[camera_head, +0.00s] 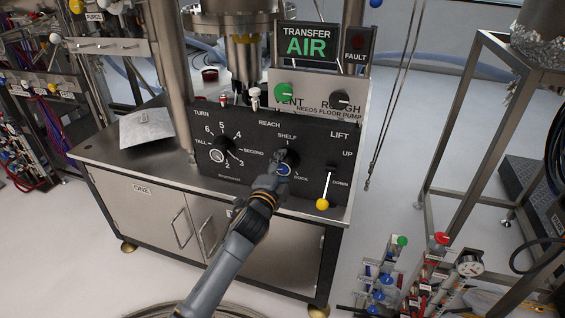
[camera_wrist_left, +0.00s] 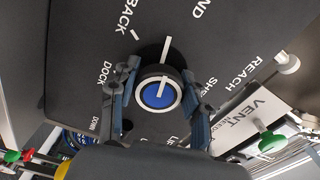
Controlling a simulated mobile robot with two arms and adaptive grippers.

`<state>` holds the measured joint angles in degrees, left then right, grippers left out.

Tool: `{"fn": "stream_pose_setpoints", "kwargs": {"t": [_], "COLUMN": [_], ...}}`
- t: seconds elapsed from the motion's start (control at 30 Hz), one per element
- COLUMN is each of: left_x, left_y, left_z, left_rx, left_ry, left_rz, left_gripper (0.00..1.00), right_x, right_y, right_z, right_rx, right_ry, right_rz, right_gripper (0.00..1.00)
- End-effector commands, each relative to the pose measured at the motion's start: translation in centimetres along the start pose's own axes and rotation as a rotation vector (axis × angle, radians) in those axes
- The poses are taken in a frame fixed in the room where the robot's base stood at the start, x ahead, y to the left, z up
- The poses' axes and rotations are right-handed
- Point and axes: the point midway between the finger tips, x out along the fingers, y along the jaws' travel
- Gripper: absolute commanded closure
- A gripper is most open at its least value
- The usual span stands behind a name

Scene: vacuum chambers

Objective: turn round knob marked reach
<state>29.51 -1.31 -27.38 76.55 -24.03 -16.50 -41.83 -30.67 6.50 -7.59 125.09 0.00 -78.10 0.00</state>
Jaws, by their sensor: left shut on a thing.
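The reach knob (camera_wrist_left: 158,92) is a round dark knob with a blue cap and a white pointer line, on the black control panel (camera_head: 228,183). Around it the labels SHELF, DOCK and BACK show in the left wrist view, with REACH farther out. In the head view the knob (camera_head: 284,169) is largely hidden by my left gripper (camera_head: 283,163). In the left wrist view the two fingers of my left gripper (camera_wrist_left: 160,100) are on either side of the knob, shut on it. My right gripper is not in view.
On the same panel are a TURN knob (camera_head: 218,156) at left and a LIFT lever with a yellow ball (camera_head: 322,204) at right. Green VENT (camera_head: 284,91) and black ROUGH (camera_head: 340,99) knobs sit above. The AIR sign (camera_head: 306,46) stands behind. A metal frame (camera_head: 460,130) stands at right.

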Motion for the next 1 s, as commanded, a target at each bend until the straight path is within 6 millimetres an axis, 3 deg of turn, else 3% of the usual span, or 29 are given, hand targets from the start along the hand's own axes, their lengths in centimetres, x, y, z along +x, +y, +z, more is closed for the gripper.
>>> {"fn": "stream_pose_setpoints", "kwargs": {"t": [0.6, 1.0], "left_x": [0.0, 0.0], "left_y": [0.2, 0.3], "left_z": [-0.1, -0.1], "left_rx": [-0.557, -0.745], "left_ry": [-0.002, -0.002], "left_rz": [0.002, 0.001], "left_gripper": [0.84, 0.84], "right_x": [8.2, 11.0], "right_y": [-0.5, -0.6], "right_z": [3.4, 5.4], "right_rx": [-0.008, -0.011], "right_ry": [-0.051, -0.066], "right_rz": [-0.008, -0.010], "right_gripper": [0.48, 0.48]}}
